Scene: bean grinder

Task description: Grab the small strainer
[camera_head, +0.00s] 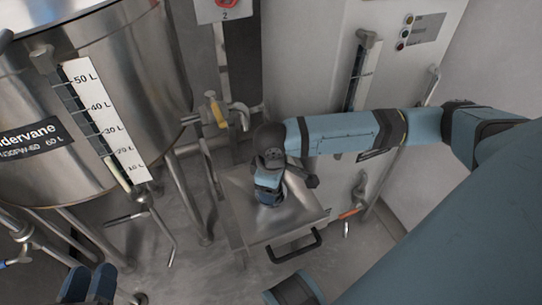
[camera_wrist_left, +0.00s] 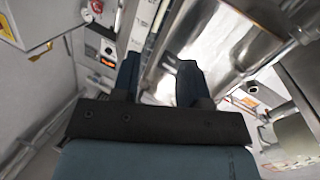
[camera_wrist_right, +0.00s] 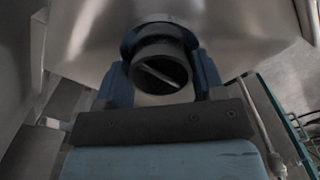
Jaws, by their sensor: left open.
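My left gripper (camera_head: 88,284) is at the lower left of the head view. Its two blue fingers (camera_wrist_left: 158,82) stand apart with nothing between them in the left wrist view. In the right wrist view, the fingers of my right gripper (camera_wrist_right: 162,72) stand on either side of a dark round part (camera_wrist_right: 160,68) with a bar across its face. I cannot tell whether they grip it. This part lies against a shiny metal surface. I cannot make out for sure that it is the small strainer. In the head view my right wrist hides the right fingertips.
A metal box with a sloping top (camera_head: 300,217) and black handle (camera_head: 295,247) lies under my right arm. A large steel tank (camera_head: 140,75) with a litre scale stands at left, with pipes and valves below. A pale cabinet (camera_head: 305,60) stands behind. Grey floor shows in front.

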